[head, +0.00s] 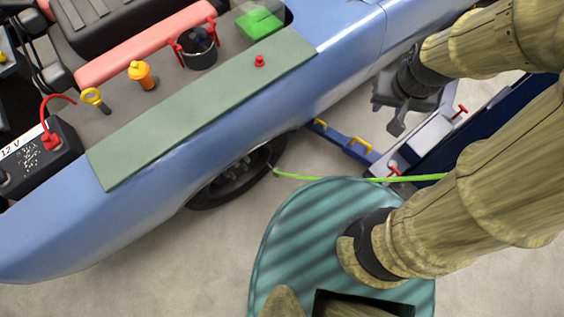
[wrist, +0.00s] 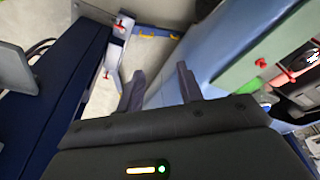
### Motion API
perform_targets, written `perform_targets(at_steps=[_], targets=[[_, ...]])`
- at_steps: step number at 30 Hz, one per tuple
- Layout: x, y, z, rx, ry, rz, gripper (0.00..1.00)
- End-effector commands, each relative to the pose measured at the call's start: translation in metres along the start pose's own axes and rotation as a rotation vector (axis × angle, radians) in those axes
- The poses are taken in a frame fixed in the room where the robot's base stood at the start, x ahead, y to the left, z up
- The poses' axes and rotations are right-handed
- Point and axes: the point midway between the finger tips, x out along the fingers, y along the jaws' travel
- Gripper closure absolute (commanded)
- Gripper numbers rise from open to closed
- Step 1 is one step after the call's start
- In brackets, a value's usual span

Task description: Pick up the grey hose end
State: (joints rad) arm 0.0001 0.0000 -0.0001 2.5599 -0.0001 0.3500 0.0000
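A bright green hose (head: 310,177) runs from the car's front wheel (head: 235,178) rightward past my round teal base and behind my arm. Its left end lies at the tyre and is too small for me to tell whether it is grey. I cannot make out a grey hose end for certain in either view. My gripper (head: 392,116) hangs right of the car body, above and right of the wheel in the head view. In the wrist view my gripper (wrist: 160,86) has its two fingers apart with nothing between them.
The blue car body (head: 330,75) carries a green panel (head: 200,110) with a red cap (head: 260,61). A battery (head: 40,160) and a yellow-orange cap (head: 141,75) sit behind it. A blue bar with yellow hooks (head: 342,141) and a dark blue unit (wrist: 75,85) stand near my gripper.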

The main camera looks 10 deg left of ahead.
Motion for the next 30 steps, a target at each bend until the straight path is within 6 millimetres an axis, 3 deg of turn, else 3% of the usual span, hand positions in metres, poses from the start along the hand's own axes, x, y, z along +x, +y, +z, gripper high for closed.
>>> perform_targets(at_steps=[6,9,14,30], targets=[[0.0,0.0,0.0,0.0,0.0,0.0,0.64],[0.002,-0.001,0.001,-0.004,-0.003,0.0,0.46],[0.028,-0.008,0.006,-0.057,-0.045,0.004,0.45],[0.23,-0.063,0.065,-0.617,-0.421,0.161,0.45]])
